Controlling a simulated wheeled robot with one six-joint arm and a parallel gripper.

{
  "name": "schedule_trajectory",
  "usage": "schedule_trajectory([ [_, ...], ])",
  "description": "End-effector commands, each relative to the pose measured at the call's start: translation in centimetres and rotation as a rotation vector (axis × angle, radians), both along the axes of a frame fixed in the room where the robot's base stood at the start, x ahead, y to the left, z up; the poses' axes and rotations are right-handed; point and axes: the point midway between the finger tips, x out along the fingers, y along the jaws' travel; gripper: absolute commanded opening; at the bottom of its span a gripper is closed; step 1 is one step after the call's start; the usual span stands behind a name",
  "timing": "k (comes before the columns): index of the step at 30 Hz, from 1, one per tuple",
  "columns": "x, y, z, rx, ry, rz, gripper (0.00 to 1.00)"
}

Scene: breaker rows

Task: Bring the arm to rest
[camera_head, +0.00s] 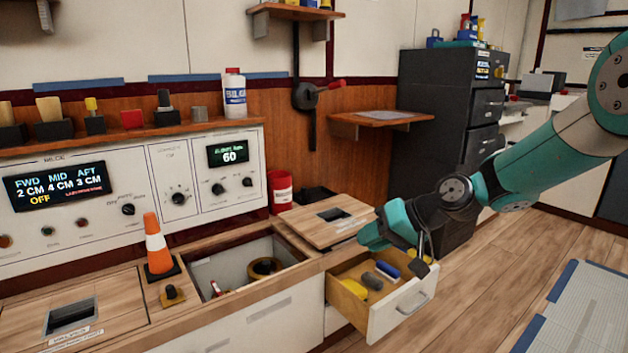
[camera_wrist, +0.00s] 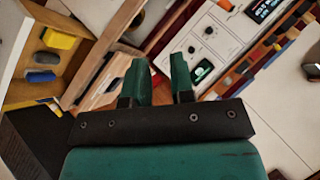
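My teal arm reaches in from the right in the head view, bent at the elbow. My gripper (camera_head: 372,235) hangs above the back of the open drawer (camera_head: 400,310), near the wooden counter. In the wrist view, the two green fingers of my gripper (camera_wrist: 157,68) stand apart with nothing between them. Whether a finger touches the counter or drawer cannot be told.
The drawer holds a yellow item (camera_head: 354,288), a grey item (camera_head: 372,281) and a blue item (camera_head: 388,269). An orange-white cone (camera_head: 157,246) stands left of an open bin (camera_head: 238,270).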

Motion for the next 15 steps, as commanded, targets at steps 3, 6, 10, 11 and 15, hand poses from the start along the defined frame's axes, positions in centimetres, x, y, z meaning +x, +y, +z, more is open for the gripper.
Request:
schedule_trajectory([
  [3, -7.0, 1.1, 3.7, -0.126, 0.013, 0.101, 0.23],
  [6, -13.2, 1.0, 5.4, -0.229, 0.031, 0.178, 0.23],
  [10, -20.0, 0.1, 6.4, -0.338, 0.056, 0.253, 0.23],
  [11, -21.4, -0.2, 6.5, -0.358, 0.060, 0.266, 0.23],
  [15, -26.9, -1.6, 6.5, -0.440, 0.082, 0.322, 0.23],
])
